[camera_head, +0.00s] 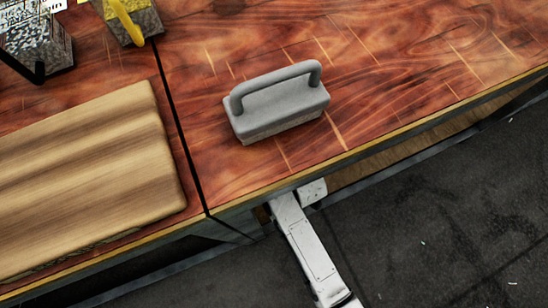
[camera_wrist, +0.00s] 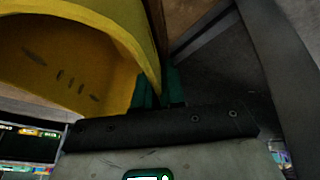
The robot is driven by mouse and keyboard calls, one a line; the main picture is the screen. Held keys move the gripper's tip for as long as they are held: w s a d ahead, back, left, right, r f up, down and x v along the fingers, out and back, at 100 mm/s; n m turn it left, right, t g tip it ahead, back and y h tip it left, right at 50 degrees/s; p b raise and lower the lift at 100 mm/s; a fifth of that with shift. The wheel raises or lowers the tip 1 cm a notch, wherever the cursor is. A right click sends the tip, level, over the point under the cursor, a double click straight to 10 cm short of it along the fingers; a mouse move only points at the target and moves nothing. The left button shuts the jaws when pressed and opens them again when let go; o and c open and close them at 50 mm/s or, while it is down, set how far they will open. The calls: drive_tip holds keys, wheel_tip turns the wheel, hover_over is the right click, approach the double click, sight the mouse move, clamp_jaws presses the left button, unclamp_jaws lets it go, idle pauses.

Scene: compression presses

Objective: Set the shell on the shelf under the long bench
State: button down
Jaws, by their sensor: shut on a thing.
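The shell (camera_wrist: 85,45) is yellow and hollow, like a hard hat, and fills the upper left of the wrist view. My gripper (camera_wrist: 160,88), with green fingertips, is shut on its rim. In the head view my arm reaches under the front edge of the long bench (camera_head: 400,60), so the gripper and shell are hidden there. A strip of the wooden shelf (camera_head: 400,146) shows below the bench top. Whether the shell touches the shelf cannot be told.
A grey handled block (camera_head: 278,108) stands on the bench. A wooden board (camera_head: 90,180) lies to the left, past a seam. A wire basket (camera_head: 38,45) and a container with a yellow item (camera_head: 130,22) are at upper left. Dark floor (camera_head: 440,225) is clear at right.

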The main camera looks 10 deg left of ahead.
wheel_tip(320, 180, down, 8)
drive_tip(key=b, duration=0.3)
drive_tip(key=shift+f+b, duration=0.1)
drive_tip(key=shift+b, duration=0.2)
drive_tip(key=c, duration=1.2)
unclamp_jaws()
drive_tip(key=p+v, duration=0.6)
drive_tip(key=v, duration=0.6)
drive_tip(key=shift+a, duration=0.1)
